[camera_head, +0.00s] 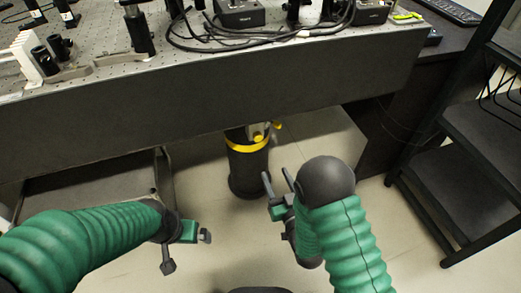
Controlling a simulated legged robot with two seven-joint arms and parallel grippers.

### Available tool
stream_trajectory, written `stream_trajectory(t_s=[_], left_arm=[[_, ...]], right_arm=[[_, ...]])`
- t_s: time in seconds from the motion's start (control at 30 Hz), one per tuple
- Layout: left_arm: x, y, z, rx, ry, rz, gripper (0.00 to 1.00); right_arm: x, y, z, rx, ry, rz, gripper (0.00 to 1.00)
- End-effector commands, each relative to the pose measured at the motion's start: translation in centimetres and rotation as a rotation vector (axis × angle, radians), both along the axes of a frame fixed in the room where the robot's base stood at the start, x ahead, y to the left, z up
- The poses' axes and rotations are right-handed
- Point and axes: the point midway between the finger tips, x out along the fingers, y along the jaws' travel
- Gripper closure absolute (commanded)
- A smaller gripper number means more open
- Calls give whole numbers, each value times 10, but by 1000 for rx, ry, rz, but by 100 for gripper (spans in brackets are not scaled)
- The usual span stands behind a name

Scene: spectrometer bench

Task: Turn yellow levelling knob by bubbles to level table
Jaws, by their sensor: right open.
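The optical table (250,95) has a dark, thick front side and a perforated top. Under it, a black cylindrical leg (247,175) carries a yellow ring (246,146). Small yellow parts show at the leg's top, just under the table's lower edge; one looks like the yellow knob (258,137). I cannot make out any bubble level. My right gripper (277,179) is open and empty, its two fingers pointing up, to the right of the leg and apart from it. My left gripper (190,240) is low at the left, away from the leg; its jaw opening is unclear.
Optical mounts (138,30), black cables (215,40) and boxes (240,12) stand on the table top. A dark shelf rack (460,170) stands at the right. The floor around the leg is clear.

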Motion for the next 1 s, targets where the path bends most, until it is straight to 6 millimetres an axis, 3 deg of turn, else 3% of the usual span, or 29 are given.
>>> stream_trajectory(t_s=[0.4,0.6,0.73,1.0], left_arm=[[0,0,-46,0,0,0,0],[0,0,-62,0,1,0,0],[0,0,-65,0,1,0,0],[0,0,-64,0,1,0,0]], right_arm=[[100,33,-3,1,-5,0,49],[137,44,-2,-2,-2,-1,49],[148,48,1,-2,0,-1,49],[149,48,2,-2,2,-1,50]])
